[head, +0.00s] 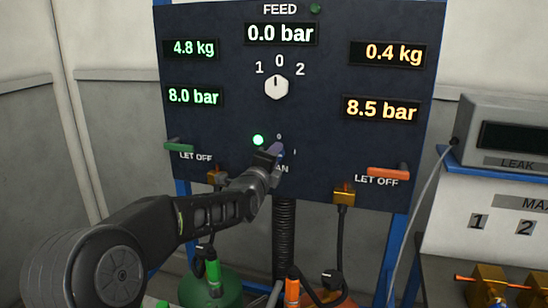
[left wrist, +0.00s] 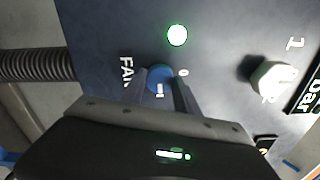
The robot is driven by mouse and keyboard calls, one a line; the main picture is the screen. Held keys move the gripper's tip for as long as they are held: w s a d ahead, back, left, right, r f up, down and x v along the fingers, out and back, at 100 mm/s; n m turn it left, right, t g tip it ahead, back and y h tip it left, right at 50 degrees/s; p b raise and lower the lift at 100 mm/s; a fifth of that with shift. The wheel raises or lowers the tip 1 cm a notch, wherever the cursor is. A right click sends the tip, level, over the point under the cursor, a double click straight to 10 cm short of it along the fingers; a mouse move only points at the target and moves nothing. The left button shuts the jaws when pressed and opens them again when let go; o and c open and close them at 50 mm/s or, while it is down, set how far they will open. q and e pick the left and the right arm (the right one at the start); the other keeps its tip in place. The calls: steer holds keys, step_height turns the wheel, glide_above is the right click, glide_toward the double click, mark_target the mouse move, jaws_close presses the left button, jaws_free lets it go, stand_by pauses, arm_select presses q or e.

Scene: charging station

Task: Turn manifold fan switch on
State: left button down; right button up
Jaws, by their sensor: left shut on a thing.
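The dark blue manifold panel (head: 215,60) fills the middle of the head view. The fan switch is a small blue knob (left wrist: 160,75) low on the panel, with the marks 0 and 1 beside it and the FAN label next to it. My left gripper (left wrist: 160,82) is shut on this knob, one finger on either side. In the head view my left gripper (head: 274,152) covers most of the switch and part of the label. A round lamp (head: 258,140) beside the switch glows green; it also shows in the left wrist view (left wrist: 177,35). My right gripper is not in view.
A white feed selector knob (head: 276,88) sits above the switch. A green LET OFF lever (head: 180,146) is at lower left, an orange one (head: 388,173) at lower right. A corrugated hose (head: 284,235) hangs below the panel. A grey leak box (head: 505,130) stands at right.

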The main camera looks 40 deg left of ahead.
arm_select(q)
steer(key=shift+m, duration=0.3)
steer(key=c, duration=0.9)
jaws_free()
steer(key=shift+s, duration=0.1)
steer(key=b+v, duration=0.1)
steer(key=v, duration=0.6)
steer(key=shift+s+d, duration=0.2)
steer(key=shift+s, duration=0.05)
steer(key=shift+f, duration=0.1)
